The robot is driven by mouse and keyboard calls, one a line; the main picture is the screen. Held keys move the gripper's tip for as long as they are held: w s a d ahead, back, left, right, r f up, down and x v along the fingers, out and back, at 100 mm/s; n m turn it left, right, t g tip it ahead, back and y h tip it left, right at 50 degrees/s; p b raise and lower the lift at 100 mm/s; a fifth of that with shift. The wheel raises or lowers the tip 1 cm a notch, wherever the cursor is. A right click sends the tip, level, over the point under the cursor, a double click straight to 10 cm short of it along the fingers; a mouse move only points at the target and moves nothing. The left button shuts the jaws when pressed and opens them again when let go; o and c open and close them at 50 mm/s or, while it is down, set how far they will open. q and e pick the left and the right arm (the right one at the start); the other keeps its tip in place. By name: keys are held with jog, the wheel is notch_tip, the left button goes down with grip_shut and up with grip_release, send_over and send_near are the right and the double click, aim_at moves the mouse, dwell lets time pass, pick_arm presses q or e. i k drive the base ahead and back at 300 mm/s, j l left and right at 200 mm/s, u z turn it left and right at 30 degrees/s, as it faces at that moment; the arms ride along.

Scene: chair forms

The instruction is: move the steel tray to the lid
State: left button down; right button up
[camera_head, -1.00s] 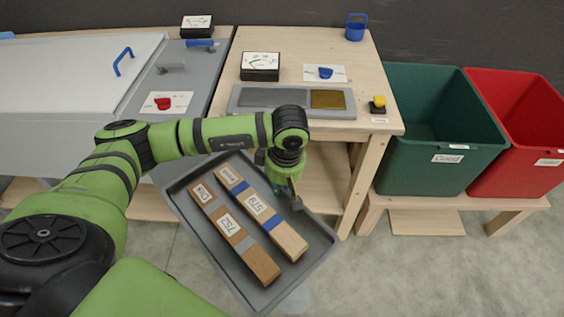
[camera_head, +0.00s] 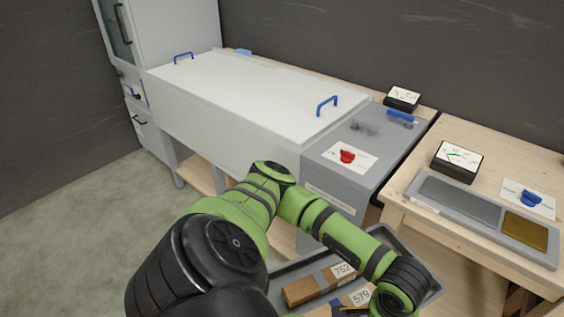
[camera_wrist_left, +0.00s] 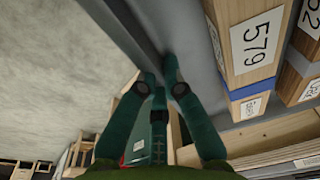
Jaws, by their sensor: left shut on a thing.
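The steel tray (camera_head: 428,268) is a grey, shallow tray at the bottom right of the head view, partly hidden by my left arm. It carries two wooden pieces, labelled 752 (camera_head: 310,288) and 579 (camera_head: 355,299). The tray also shows in the left wrist view (camera_wrist_left: 128,28). My left gripper (camera_wrist_left: 160,86) is shut on the tray's rim; in the head view its fingers are mostly hidden. The lid (camera_head: 245,88) is a wide white cover with two blue handles, on a long white box at the back. The tray is apart from it, nearer me and to the right.
A grey unit with a red knob (camera_head: 347,156) adjoins the box's right end. A tall cabinet (camera_head: 175,30) stands at left. Floor at left is clear.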

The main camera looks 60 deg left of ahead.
aim_at(280, 93)
jog(key=k+j+u, duration=0.1)
jog(key=j+u, duration=0.3)
jog(key=j, duration=1.05)
jog(key=i+j+u, duration=0.1)
jog(key=j+u, duration=0.3)
jog(key=j, duration=1.05)
